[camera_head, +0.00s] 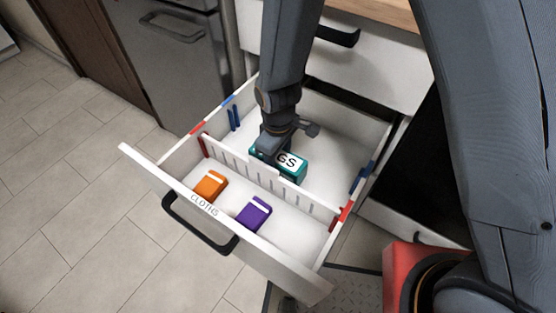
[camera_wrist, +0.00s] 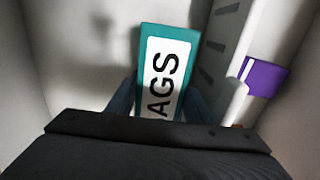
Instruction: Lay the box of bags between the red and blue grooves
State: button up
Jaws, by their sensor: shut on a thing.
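The teal box of bags (camera_head: 291,165), with a white label, is inside the open drawer, behind the slotted white divider (camera_head: 262,178). My gripper (camera_head: 270,146) is shut on it from above. In the wrist view the box (camera_wrist: 187,34) shows "AGS" between my two fingers. The divider spans the drawer at the red grooves (camera_head: 204,146) on the left and the red marks (camera_head: 344,212) on the right. Blue grooves (camera_head: 234,117) lie farther back on the left wall, with blue ones (camera_head: 361,177) on the right. I cannot tell whether the box touches the drawer floor.
An orange box (camera_head: 210,185) and a purple box (camera_head: 254,212) stand in the front compartment, behind the drawer front (camera_head: 160,183) labelled "CLOTHS". The drawer floor behind the teal box is clear. A closed drawer with a black handle (camera_head: 338,36) is above.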

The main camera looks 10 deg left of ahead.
jog(key=shift+f, duration=0.4)
jog(key=o, duration=1.4)
jog(key=shift+c, duration=0.2)
jog(key=shift+r+p, duration=0.55)
jog(key=shift+r, duration=3.35)
jog(key=shift+r, duration=0.1)
jog(key=s+d+r+m+p, duration=0.3)
jog(key=d+r+m+p, duration=0.1)
jog(key=d+r, duration=0.5)
jog(key=s+d+r+m+p, duration=0.3)
jog(key=d+r+m+p, duration=0.2)
jog(key=d+r, duration=0.4)
jog(key=s+d+r+m+p, duration=0.3)
jog(key=d+r+p, duration=0.4)
jog(key=d+r, duration=0.3)
notch_tip(320, 180, up, 2)
jog(key=shift+s+r+m, duration=0.15)
jog(key=shift+r+m, duration=0.1)
jog(key=shift+m, duration=0.55)
